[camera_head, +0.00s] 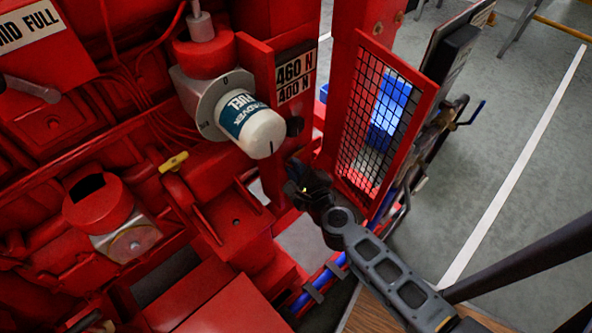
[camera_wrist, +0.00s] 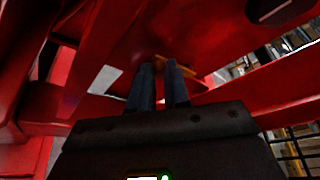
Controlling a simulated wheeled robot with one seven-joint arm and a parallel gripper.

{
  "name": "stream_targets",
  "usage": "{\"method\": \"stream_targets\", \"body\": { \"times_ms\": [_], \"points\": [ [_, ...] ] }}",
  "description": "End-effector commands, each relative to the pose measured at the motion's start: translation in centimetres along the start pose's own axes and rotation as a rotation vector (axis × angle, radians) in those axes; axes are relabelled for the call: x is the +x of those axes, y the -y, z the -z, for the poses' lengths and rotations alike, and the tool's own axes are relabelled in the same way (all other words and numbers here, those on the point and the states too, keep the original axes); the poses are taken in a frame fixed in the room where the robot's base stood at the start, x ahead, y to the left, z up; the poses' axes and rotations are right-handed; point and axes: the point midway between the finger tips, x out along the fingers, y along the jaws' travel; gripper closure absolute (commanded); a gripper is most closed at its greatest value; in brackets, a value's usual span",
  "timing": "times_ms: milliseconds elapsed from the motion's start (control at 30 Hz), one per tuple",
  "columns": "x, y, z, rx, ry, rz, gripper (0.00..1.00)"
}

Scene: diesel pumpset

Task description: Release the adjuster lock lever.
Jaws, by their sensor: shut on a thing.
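My gripper (camera_head: 299,180) is beside the red upright below the 460 N / 400 N plate, at the lower left of the mesh guard. In the wrist view, its two dark fingers (camera_wrist: 159,68) reach up under red metalwork. They are a little apart, shut on a thin orange-yellow part (camera_wrist: 184,70), which appears to be the adjuster lock lever. Its right end shows beyond the right finger; the rest is mostly hidden by the fingers. In the head view, a tiny yellow spot shows at the dark gripper, too small to make out. The lever's angle is unclear.
A red-framed mesh guard (camera_head: 383,115) stands right of my gripper. The 460 N / 400 N plate (camera_head: 295,74) and white fuel filter (camera_head: 250,124) are above and left. A yellow handle (camera_head: 173,162) sits farther left. Red beams surround the fingers closely. Open floor (camera_head: 540,120) lies right.

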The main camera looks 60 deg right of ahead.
Motion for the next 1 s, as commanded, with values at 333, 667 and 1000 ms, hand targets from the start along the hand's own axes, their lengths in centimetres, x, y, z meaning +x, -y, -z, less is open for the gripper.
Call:
{"method": "stream_targets", "body": {
  "times_ms": [333,667,1000],
  "points": [
    [0.7,-2.0,1.7,-0.268,0.001,0.110,1.00],
    [1.3,-2.7,3.2,-0.559,0.001,0.230,1.00],
    [2.0,-3.0,4.9,-0.858,0.002,0.353,1.00]
  ]
}}
